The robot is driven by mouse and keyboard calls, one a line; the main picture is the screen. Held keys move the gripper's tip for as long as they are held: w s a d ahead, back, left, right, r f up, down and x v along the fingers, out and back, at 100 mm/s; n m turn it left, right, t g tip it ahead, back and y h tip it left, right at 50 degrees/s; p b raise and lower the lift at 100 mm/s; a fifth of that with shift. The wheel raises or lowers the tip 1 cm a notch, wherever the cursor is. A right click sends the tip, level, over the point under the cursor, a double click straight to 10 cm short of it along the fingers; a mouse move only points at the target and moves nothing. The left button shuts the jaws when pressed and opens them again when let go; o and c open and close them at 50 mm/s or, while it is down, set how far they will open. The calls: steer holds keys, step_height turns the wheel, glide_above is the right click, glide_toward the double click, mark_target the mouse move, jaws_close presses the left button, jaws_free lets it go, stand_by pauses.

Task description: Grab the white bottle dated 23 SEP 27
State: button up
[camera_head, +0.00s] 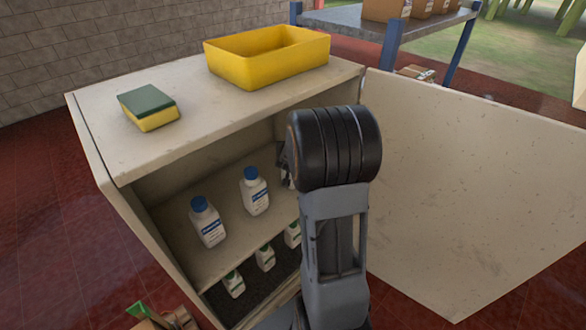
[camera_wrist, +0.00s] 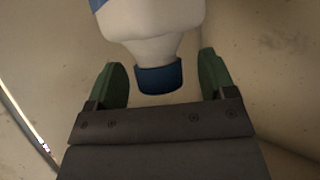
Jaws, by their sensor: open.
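A white bottle (camera_wrist: 155,30) with a blue cap (camera_wrist: 160,79) fills the top middle of the wrist view, appearing cap-down there. My gripper (camera_wrist: 162,73) is open, with one green finger on each side of the cap and visible gaps between. In the head view, two white blue-capped bottles stand upright on the upper shelf, one at left (camera_head: 208,222) and one nearer the middle (camera_head: 254,191). My arm hides the shelf's right part and most of my gripper. I cannot tell which bottle the wrist view shows. No date is readable.
The cabinet (camera_head: 190,105) has its door (camera_head: 460,190) swung open at right. Several green-capped white bottles (camera_head: 265,257) stand on its lower level. A yellow bin (camera_head: 265,58) and a sponge (camera_head: 149,107) rest on top. Cabinet walls are close around my gripper.

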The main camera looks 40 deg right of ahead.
steer(key=shift+w+d, duration=0.1)
steer(key=shift+c, duration=0.4)
jaws_close()
stand_by(0.3)
